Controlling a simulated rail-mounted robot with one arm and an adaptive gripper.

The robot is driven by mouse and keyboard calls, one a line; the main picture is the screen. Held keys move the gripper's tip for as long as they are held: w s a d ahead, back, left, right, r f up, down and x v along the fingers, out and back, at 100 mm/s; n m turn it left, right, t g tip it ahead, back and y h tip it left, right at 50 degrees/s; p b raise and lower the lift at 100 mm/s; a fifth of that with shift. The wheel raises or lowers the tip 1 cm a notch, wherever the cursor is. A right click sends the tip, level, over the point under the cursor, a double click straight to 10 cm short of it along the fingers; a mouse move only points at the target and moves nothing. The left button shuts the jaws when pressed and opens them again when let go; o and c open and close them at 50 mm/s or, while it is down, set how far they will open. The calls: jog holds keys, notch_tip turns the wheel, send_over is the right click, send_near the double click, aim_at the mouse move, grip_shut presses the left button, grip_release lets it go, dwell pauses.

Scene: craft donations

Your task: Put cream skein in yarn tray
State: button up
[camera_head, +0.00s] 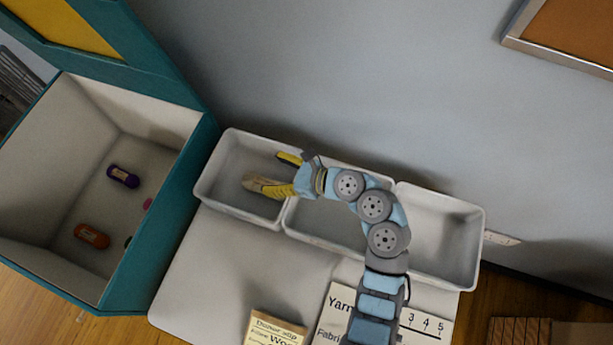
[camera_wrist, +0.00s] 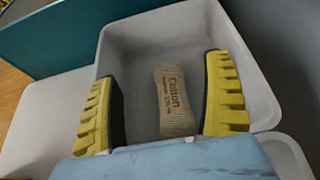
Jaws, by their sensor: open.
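The cream skein (camera_wrist: 176,104), with a label reading "Cotton", lies inside the left white tray (camera_wrist: 120,48). In the head view, the skein (camera_head: 252,181) shows partly beside a yellow finger in the left tray (camera_head: 222,192). My gripper (camera_head: 268,170) is over this tray with its yellow fingers spread. In the wrist view, the skein is between the open fingers of my gripper (camera_wrist: 164,85), with gaps on both sides. Which tray is for yarn cannot be read from the trays themselves.
Middle (camera_head: 318,226) and right (camera_head: 445,205) white trays look empty, though my arm covers part of the middle one. A teal bin (camera_head: 190,185) with several small skeins stands left. A card (camera_head: 336,310) starting "Yarn" and a donor slip (camera_head: 277,328) lie in front.

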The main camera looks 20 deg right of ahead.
jog(key=p+v, duration=0.2)
jog(key=v, duration=0.9)
jog(key=shift+s+r, duration=0.1)
jog(key=shift+r, duration=0.05)
dwell(0.4)
